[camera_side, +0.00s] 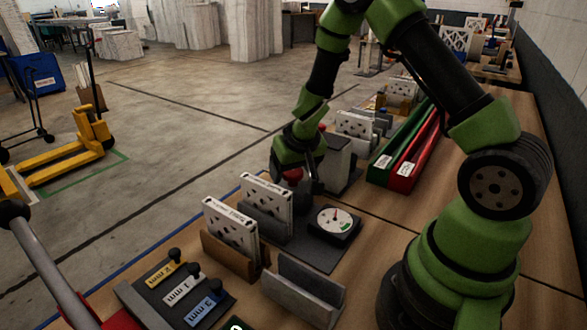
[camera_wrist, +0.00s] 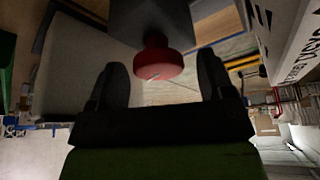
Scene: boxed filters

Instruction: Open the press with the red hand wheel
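The red hand wheel (camera_wrist: 158,66) sits on a grey block of the press (camera_wrist: 150,20) in the wrist view. My gripper (camera_wrist: 162,63) is open, with one dark finger on each side of the wheel and a visible gap on both sides. In the side view, the wheel (camera_side: 292,175) shows as a small red patch just below my gripper (camera_side: 298,182), partly hidden by it. A white boxed filter (camera_side: 267,205) stands upright in front of the wheel. The press's jaws are too hidden to tell how far open they are.
A round dial gauge (camera_side: 335,220) lies on the dark plate to the right. Another white filter stands in a brown holder (camera_side: 228,256); an empty grey holder (camera_side: 305,290) is nearby. Labelled knobs sit on a dark board (camera_side: 140,290). Green and red trays (camera_side: 425,160) lie behind right.

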